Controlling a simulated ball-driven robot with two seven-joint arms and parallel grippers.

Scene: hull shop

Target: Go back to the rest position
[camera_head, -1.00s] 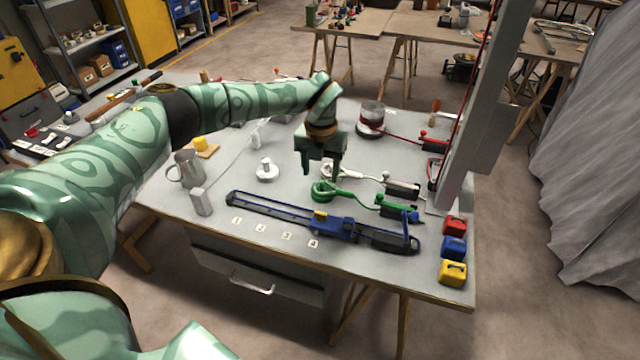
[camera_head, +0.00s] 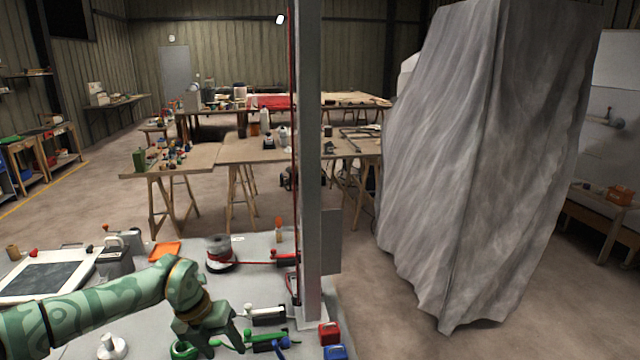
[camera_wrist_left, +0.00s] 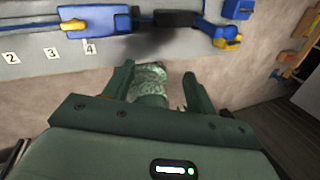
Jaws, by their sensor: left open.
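My left gripper (camera_head: 226,348) is open and empty at the bottom of the head view, above the grey workbench (camera_head: 75,345). Its arm reaches in from the lower left. The green coiled cable (camera_head: 183,350) shows just left of and behind it. In the left wrist view the open jaws (camera_wrist_left: 157,80) have nothing between them but a view of the floor and a green patterned part of mine below. A blue slide tool (camera_wrist_left: 100,22) lies on the bench beyond the fingers. My right gripper is not in view.
A grey upright post (camera_head: 308,170) stands at the bench's right side, with a red block (camera_head: 329,333) and a blue block (camera_head: 335,353) near it. A cable spool (camera_head: 219,254) and a white knobbed piece (camera_head: 111,347) are on the bench. A grey draped sheet (camera_head: 480,170) stands right.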

